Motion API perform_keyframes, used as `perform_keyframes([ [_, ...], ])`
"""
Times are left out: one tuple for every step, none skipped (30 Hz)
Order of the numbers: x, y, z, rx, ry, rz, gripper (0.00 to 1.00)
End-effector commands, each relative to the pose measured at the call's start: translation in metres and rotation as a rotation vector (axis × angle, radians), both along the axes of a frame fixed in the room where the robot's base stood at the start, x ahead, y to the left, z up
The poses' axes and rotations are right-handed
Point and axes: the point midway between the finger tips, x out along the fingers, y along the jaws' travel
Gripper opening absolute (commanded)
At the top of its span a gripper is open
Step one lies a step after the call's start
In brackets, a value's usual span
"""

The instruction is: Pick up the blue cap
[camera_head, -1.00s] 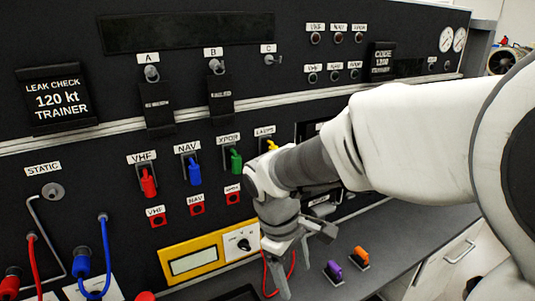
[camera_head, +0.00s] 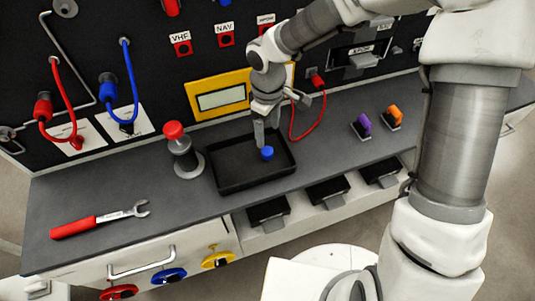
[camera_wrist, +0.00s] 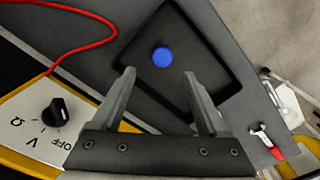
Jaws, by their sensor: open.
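The blue cap (camera_head: 267,153) lies in the black tray (camera_head: 228,184) on the grey worktop, toward the tray's right part in the head view. In the wrist view the small round blue cap (camera_wrist: 162,57) lies beyond the fingertips, roughly between their lines. My gripper (camera_head: 268,132) is above the tray, close to the cap in the head view. The wrist view shows the fingers (camera_wrist: 160,72) spread apart with nothing between them, not touching the cap.
A yellow-framed meter (camera_head: 217,98) with a knob (camera_wrist: 55,112) stands behind the tray. A red lead (camera_head: 322,108) hangs to the right. A red-topped post (camera_head: 181,150) stands left of the tray. A red-handled wrench (camera_head: 98,219) lies further left. Purple (camera_head: 363,124) and orange (camera_head: 392,116) items are right.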

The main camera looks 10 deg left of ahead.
Motion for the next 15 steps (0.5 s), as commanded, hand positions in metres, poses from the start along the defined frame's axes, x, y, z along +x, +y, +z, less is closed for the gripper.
perform_keyframes([
  [-0.001, 0.0, -0.011, -0.001, 0.004, -0.001, 0.77],
  [-0.001, 0.0, -0.015, -0.002, 0.003, -0.001, 0.77],
  [0.0, 0.0, -0.02, -0.002, 0.002, 0.0, 0.77],
  [0.0, 0.0, -0.022, -0.001, 0.001, -0.001, 0.77],
  [0.0, 0.0, -0.024, -0.001, 0.001, -0.001, 0.77],
  [0.0, -0.001, -0.026, -0.002, 0.002, -0.002, 0.77],
  [-0.001, -0.001, -0.027, -0.002, 0.002, -0.002, 0.77],
  [-0.001, -0.001, -0.028, -0.002, 0.002, -0.002, 0.77],
  [-0.001, -0.001, -0.031, -0.002, 0.002, -0.001, 0.77],
  [-0.002, 0.0, -0.035, -0.001, 0.003, 0.0, 0.77],
  [-0.002, 0.0, -0.039, -0.001, 0.003, 0.0, 0.77],
  [-0.003, 0.0, -0.045, -0.001, 0.003, 0.0, 0.77],
  [-0.004, 0.0, -0.05, -0.002, 0.003, 0.0, 0.77],
  [-0.005, 0.001, -0.056, -0.002, 0.004, 0.001, 0.77],
  [-0.005, 0.001, -0.062, -0.002, 0.004, 0.0, 0.77],
])
